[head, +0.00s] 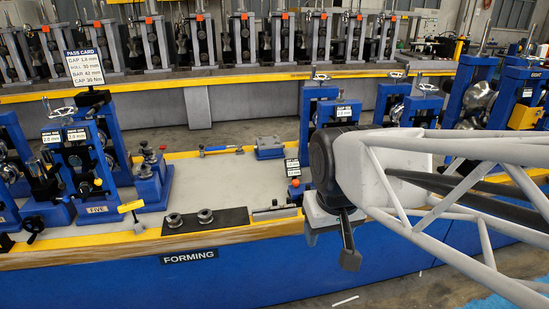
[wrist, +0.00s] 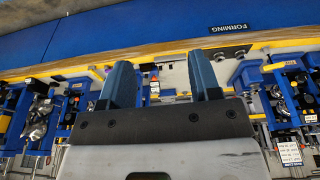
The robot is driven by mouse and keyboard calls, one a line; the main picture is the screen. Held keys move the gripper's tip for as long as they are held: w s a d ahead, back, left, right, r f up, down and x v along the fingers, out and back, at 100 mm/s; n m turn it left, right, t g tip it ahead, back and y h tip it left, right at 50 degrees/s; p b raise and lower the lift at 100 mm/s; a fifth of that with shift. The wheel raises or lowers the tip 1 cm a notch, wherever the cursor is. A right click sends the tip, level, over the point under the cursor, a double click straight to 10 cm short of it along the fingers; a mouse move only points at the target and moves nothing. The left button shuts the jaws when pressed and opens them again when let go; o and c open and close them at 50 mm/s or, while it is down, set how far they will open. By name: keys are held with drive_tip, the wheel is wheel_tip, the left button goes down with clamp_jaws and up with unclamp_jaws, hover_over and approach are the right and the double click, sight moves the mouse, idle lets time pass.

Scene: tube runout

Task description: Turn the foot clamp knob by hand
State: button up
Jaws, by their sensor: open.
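My gripper (head: 348,248) hangs in front of the bench's front edge, right of the middle in the head view, one dark finger showing. In the wrist view its two blue-grey fingers (wrist: 161,75) stand wide apart with nothing between them. No knob is labelled as the foot clamp knob. A black knob (head: 33,228) sits low at the foot of the left blue stand (head: 85,168), far left of my gripper. My gripper touches neither knob as far as I can tell.
The bench top (head: 215,175) is mostly clear in the middle. A black tray (head: 205,228) with two round parts lies near its front edge, beside a yellow tag (head: 130,206). Blue roller stands (head: 318,115) rise behind my gripper. A pass card (head: 85,66) stands at left.

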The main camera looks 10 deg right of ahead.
drive_tip(key=w+d+r+n, duration=0.1)
drive_tip(key=w+d+r, duration=0.1)
drive_tip(key=w, duration=1.9)
drive_tip(key=n+g, duration=0.3)
drive_tip(key=n, duration=0.2)
hover_over(296, 181)
drive_tip(key=f, duration=3)
drive_tip(key=shift+s+a, duration=0.15)
drive_tip(key=shift+s, duration=0.05)
drive_tip(key=shift+w+f, duration=0.1)
drive_tip(key=shift+f, duration=0.15)
drive_tip(key=shift+f, duration=0.2)
drive_tip(key=shift+f, duration=3.8)
drive_tip(key=shift+f, duration=0.1)
